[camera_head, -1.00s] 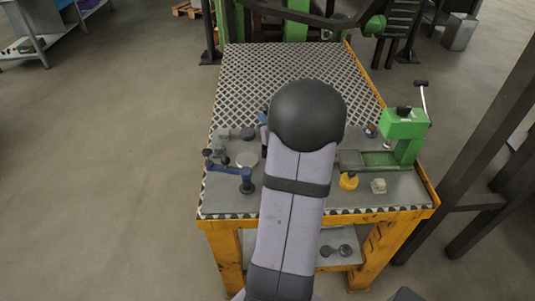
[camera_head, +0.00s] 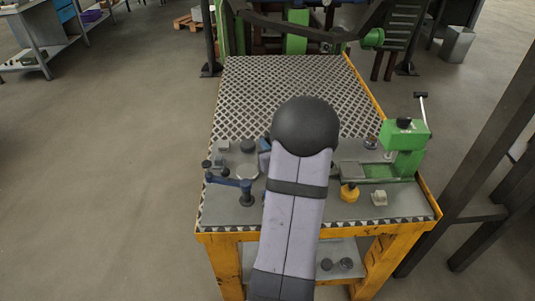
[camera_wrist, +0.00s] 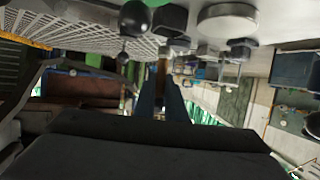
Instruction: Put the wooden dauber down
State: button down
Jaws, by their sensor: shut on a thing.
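My gripper (camera_wrist: 161,98) shows in the wrist view as two dark blue fingers shut on a narrow brown piece, which I take to be the wooden dauber (camera_wrist: 161,73). Only a small part of the dauber shows between the fingers. In the head view my arm hides the dauber and most of the gripper; a bit of blue shows left of the dark round joint, over the near part of the workbench (camera_head: 222,211). I cannot tell whether the dauber touches the bench.
Left on the bench are a blue-handled lever tool (camera_head: 230,182), a pale disc (camera_head: 247,171) and small dark pieces. Right are a green press (camera_head: 407,150), a yellow piece (camera_head: 349,193) and a pale block (camera_head: 379,198). The patterned rear surface (camera_head: 290,85) is largely clear.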

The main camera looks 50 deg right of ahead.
jog(key=shift+f, duration=2.05)
jog(key=shift+f, duration=0.1)
jog(key=shift+f+b, duration=0.15)
jog(key=shift+b, duration=0.2)
jog(key=c, duration=1.8)
grip_release()
jog(key=shift+r, duration=0.3)
jog(key=v, duration=1.2)
